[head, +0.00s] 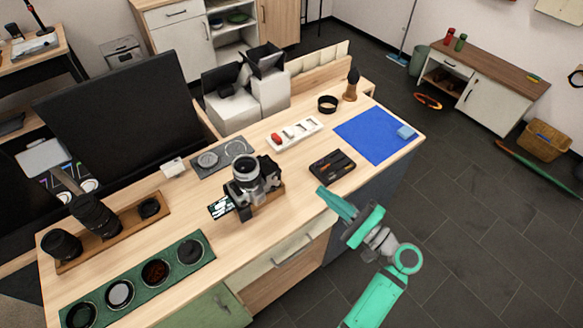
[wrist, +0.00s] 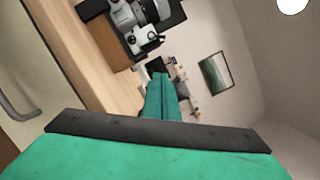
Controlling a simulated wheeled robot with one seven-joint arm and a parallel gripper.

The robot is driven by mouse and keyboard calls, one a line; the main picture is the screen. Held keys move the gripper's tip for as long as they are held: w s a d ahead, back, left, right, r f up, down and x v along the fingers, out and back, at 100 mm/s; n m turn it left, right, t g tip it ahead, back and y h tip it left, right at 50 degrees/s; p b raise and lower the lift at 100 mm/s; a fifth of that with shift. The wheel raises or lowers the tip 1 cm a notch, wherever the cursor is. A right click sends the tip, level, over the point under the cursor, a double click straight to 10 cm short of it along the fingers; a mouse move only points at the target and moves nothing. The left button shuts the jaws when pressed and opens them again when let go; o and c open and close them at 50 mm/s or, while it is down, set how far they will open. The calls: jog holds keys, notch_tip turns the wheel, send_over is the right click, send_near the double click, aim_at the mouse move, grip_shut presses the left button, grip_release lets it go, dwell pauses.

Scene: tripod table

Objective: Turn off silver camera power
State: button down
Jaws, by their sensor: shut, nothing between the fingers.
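The silver camera (head: 247,181) stands on a small wooden stand near the front edge of the wooden table (head: 236,241), its lens pointing up and back. A screen (head: 221,206) shows at its left side. In the wrist view the camera (wrist: 137,22) is at the top, with its dials toward me. My gripper (head: 322,191) is shut and empty, in front of the table edge and to the right of the camera, apart from it. In the wrist view the shut fingers (wrist: 160,80) point toward the area below the camera. The power switch is too small to make out.
A black tray (head: 332,167) lies right of the camera, near my gripper. A blue mat (head: 376,135) covers the right end. A green tray (head: 135,285) of round items and a wooden tray with lenses (head: 97,215) lie left. A drawer handle (head: 294,252) juts out in front.

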aim_at(278, 172)
jog(key=w+a+r, duration=0.1)
jog(key=a, duration=0.2)
jog(key=w+a+r, duration=0.1)
jog(key=a, duration=0.2)
jog(key=w+a+r, duration=0.1)
jog(key=w+a, duration=0.1)
jog(key=a, duration=0.1)
jog(key=shift+a+r, duration=0.25)
jog(key=shift+a, duration=0.05)
dwell(0.4)
jog(key=shift+d, duration=0.1)
jog(key=shift+s+r, duration=0.1)
